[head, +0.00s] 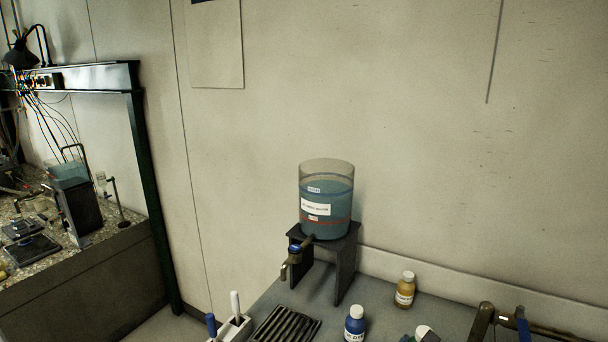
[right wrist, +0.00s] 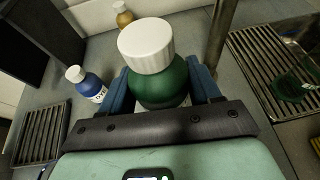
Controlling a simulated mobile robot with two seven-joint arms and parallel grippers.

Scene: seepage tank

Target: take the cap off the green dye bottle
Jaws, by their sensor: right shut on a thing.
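The green dye bottle (right wrist: 160,88) has a rounded green body and a ribbed white cap (right wrist: 147,46). The cap sits on the bottle's neck in the right wrist view. My right gripper (right wrist: 162,84) is shut on the bottle's body, with one blue finger on each side below the cap. The bottle's lower part is hidden by the gripper. In the head view a white cap (head: 424,332) shows at the bottom edge, probably this bottle's; the rest is cut off. My left gripper is not in view.
A blue bottle (head: 354,325) and an amber bottle (head: 405,291), both white-capped, stand on the grey bench. A tank (head: 327,205) of bluish water with a tap sits on a dark stand (head: 348,250).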

